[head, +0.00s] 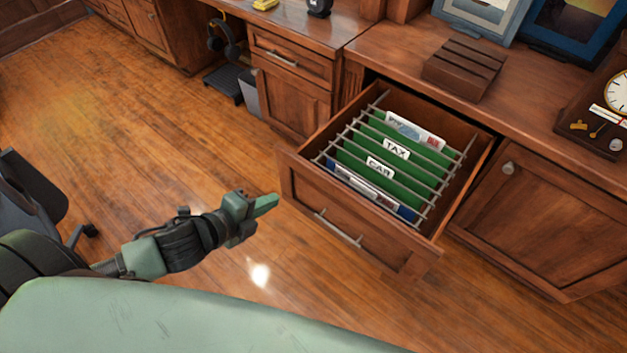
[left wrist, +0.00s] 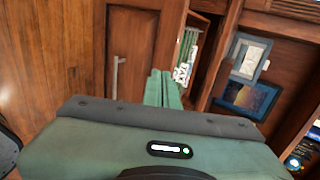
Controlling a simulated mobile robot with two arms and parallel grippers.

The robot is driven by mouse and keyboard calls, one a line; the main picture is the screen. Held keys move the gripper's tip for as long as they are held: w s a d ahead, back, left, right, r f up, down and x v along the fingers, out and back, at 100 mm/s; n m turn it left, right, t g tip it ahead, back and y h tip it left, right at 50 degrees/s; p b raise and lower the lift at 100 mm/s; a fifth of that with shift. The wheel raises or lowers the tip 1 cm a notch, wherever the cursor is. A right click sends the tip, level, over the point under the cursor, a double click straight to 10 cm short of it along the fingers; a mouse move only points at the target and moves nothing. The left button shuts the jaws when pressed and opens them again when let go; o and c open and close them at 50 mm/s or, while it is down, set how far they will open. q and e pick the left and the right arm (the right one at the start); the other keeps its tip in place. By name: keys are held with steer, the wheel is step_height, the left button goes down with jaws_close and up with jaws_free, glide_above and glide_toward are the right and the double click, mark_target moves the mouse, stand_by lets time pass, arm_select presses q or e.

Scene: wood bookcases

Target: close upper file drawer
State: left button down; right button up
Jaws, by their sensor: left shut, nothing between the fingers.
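The upper file drawer (head: 320,194) is pulled far out of the wood cabinet in the head view. It holds green hanging folders (head: 385,172) with labels such as TAX and CAR, and metal rails across the top. A metal bar handle (head: 338,229) is on its front. My left gripper (head: 270,203) is shut and empty, just left of the drawer front and apart from it. In the left wrist view, the shut fingers (left wrist: 162,88) point toward the drawer front (left wrist: 130,45), with its handle (left wrist: 115,78) to their left. My right gripper is not in view.
A cabinet door (head: 545,215) stands right of the drawer. The desktop above holds a wooden organizer (head: 463,68), picture frames (head: 480,15) and a clock (head: 618,92). An office chair (head: 30,195) is at left. The wood floor (head: 130,130) between is clear.

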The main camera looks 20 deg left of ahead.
arm_select(q)
glide_toward(315, 174)
step_height(315, 174, down, 3)
steer(key=w, duration=0.2)
steer(key=w+d, duration=0.1)
steer(key=shift+w+d+f, duration=0.1)
steer(key=shift+w+f, duration=0.05)
steer(key=shift+w, duration=0.15)
steer(key=shift+w+d+f, duration=0.1)
steer(key=shift+w+d, duration=0.2)
steer(key=shift+w, duration=0.45)
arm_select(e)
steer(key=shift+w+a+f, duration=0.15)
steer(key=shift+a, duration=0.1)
